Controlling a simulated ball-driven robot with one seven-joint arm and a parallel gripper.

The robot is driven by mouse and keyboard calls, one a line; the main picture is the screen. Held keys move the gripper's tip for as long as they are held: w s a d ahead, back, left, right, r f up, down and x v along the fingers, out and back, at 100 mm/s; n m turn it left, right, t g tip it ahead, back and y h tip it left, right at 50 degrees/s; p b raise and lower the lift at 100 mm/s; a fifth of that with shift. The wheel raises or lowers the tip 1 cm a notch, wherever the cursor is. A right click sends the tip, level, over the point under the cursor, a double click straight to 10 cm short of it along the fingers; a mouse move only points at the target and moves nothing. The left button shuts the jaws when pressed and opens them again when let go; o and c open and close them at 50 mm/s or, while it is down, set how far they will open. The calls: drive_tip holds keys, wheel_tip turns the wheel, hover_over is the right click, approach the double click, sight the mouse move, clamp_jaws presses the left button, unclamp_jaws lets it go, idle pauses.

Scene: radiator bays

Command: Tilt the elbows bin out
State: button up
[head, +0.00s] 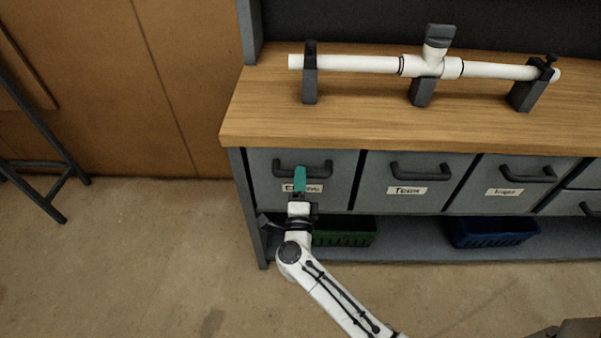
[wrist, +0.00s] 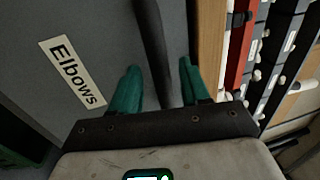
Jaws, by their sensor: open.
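The elbows bin (head: 265,190) is the grey front at the left end of the row under the bench top, flush with its neighbours. Its white label (wrist: 72,72) reads "Elbows" in the wrist view; in the head view my gripper partly covers it. The dark bar handle (head: 319,170) runs across the bin's upper part. My gripper (head: 300,179) is in front of the handle's middle with its teal fingers open. In the wrist view the handle (wrist: 152,40) passes between the two fingers (wrist: 159,78), with a gap on each side.
Two more labelled bins, the tees bin (head: 405,178) and another (head: 510,180), are to the right. A white pipe with a tee (head: 430,66) is held in stands on the wooden bench top (head: 260,115). A green crate (head: 345,235) and blue crate (head: 492,232) sit on the lower shelf.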

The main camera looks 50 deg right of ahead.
drive_tip(key=shift+x, duration=1.25)
drive_tip(key=shift+c, duration=0.3)
clamp_jaws()
